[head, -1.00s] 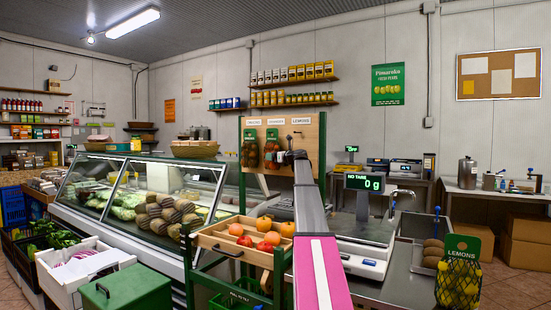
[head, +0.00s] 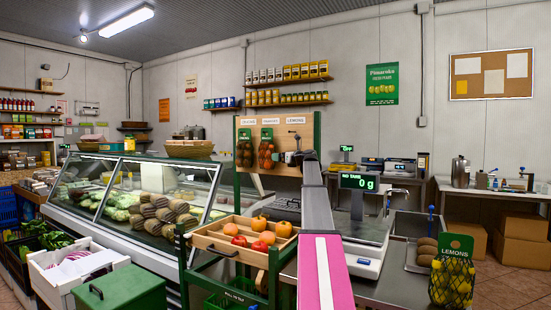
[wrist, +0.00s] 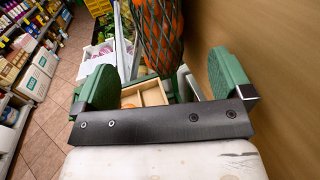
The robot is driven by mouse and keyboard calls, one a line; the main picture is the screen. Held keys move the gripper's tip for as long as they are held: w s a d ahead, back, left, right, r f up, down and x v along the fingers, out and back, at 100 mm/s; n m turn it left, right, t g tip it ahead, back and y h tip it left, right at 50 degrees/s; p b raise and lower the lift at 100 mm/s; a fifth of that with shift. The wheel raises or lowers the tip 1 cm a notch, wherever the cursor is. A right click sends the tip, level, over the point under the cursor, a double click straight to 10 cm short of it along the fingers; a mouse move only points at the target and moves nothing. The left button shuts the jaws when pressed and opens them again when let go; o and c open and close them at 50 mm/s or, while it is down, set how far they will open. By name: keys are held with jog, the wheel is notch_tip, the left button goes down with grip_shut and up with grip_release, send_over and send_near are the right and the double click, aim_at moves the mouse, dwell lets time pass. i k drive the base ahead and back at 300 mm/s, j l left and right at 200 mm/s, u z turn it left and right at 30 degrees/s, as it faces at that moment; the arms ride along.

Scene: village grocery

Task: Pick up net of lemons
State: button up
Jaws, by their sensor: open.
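The net of lemons (head: 452,282) is a yellow-filled dark mesh bag with a green LEMONS card, standing at the right front of the metal counter in the head view. My gripper (head: 292,158) is far from it, raised in front of the wooden hanging board (head: 306,130), near the spot labelled LEMONS. In the wrist view my gripper (wrist: 160,85) is open, its green fingers wide apart with nothing held. A net of orange fruit (wrist: 158,35) hangs beyond the fingers; it also shows on the board in the head view (head: 266,154).
Another net (head: 245,154) hangs at the board's left. A wooden tray (head: 215,238) with tomatoes and oranges stands below. A scale (head: 360,250) and a sink basin (head: 415,258) lie between the board and the lemons. A glass display case (head: 130,205) stands left.

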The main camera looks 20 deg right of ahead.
aim_at(460, 284)
jog(key=k+j, duration=0.3)
jog(key=k, duration=0.15)
jog(key=k+j, duration=0.25)
jog(key=k, duration=0.25)
